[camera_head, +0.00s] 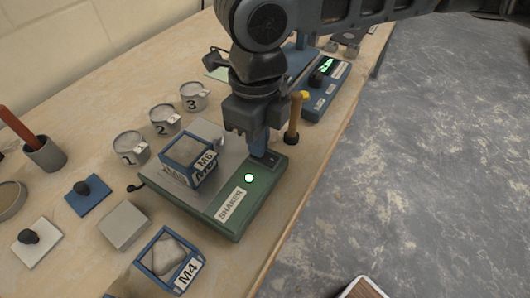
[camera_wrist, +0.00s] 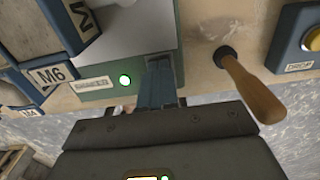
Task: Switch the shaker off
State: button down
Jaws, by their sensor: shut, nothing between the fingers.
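The shaker (camera_head: 222,217) is a green box with a grey plate, a "SHAKER" label and a small round lamp (camera_head: 249,178) on its front. The lamp glows white-green, and it also shows lit in the wrist view (camera_wrist: 125,80). A blue-framed tub marked M6 (camera_head: 187,155) sits on the plate. My gripper (camera_head: 259,151) is shut and empty, fingers pointing down at the right end of the shaker, by a dark switch patch (camera_head: 272,158). In the wrist view the blue fingers (camera_wrist: 160,68) cover that spot, so I cannot tell whether they touch the switch.
A wooden-handled tool (camera_head: 293,120) stands upright just right of my gripper. Beyond it is a blue device (camera_head: 325,88) with a green display. Mugs 1, 2 and 3 (camera_head: 165,119) stand behind left. A tub marked M4 (camera_head: 168,258) and a grey block (camera_head: 124,225) are in front.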

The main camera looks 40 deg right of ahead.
jog(key=shift+r+p, duration=3.05)
jog(key=shift+r, duration=0.4)
